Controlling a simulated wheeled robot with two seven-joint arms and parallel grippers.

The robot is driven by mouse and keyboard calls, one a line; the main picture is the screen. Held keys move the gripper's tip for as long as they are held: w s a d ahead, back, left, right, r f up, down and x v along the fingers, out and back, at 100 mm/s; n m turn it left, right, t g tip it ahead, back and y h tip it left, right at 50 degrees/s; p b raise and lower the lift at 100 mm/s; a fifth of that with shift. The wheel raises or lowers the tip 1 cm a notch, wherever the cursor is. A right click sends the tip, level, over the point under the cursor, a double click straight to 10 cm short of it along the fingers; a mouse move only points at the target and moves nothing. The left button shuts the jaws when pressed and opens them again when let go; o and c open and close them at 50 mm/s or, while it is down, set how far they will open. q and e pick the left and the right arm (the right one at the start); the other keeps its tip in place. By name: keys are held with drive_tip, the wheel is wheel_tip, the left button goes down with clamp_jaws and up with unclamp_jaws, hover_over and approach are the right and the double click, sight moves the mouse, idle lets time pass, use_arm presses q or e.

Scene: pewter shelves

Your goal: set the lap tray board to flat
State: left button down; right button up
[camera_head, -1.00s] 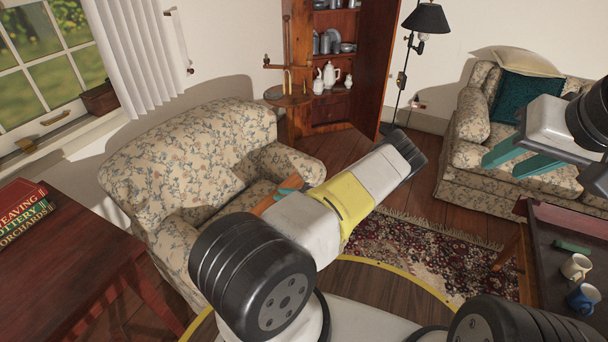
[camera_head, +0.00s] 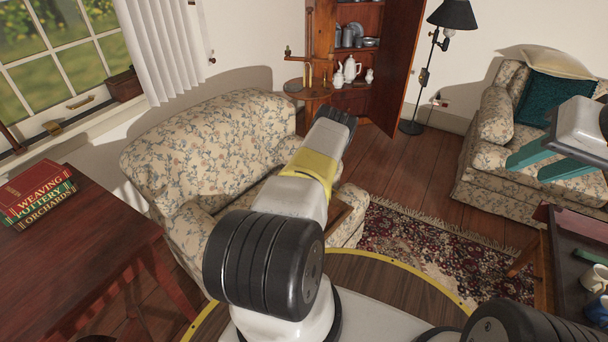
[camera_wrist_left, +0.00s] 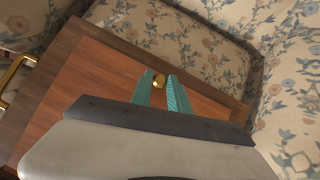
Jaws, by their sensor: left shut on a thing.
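The lap tray rests on the floral sofa; in the left wrist view I see its brown wooden frame (camera_wrist_left: 52,98) and its reddish board (camera_wrist_left: 98,88) with a small brass knob (camera_wrist_left: 158,81). My left gripper (camera_wrist_left: 166,82) has its teal fingers closed around the knob. In the head view my left arm hides that gripper and most of the tray; a wooden edge (camera_head: 340,213) shows beside the arm. I cannot tell the board's tilt exactly. My right gripper (camera_head: 528,168) is empty at the right, its teal fingers apart.
The floral sofa (camera_head: 200,150) surrounds the tray with its back and arms. A brass handle (camera_wrist_left: 14,76) is on the tray's left side. A red-brown table (camera_head: 80,240) with books (camera_head: 38,200) stands left. A dark table (camera_head: 575,255) with mugs is at the right.

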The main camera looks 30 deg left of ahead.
use_arm(q)
drive_tip(key=shift+a+f, duration=0.1)
drive_tip(key=shift+f, duration=0.15)
idle(0.3)
drive_tip(key=c, duration=1.3)
unclamp_jaws()
drive_tip(key=shift+a+f, duration=0.1)
drive_tip(key=shift+o, duration=0.2)
drive_tip(key=shift+v, duration=3.9)
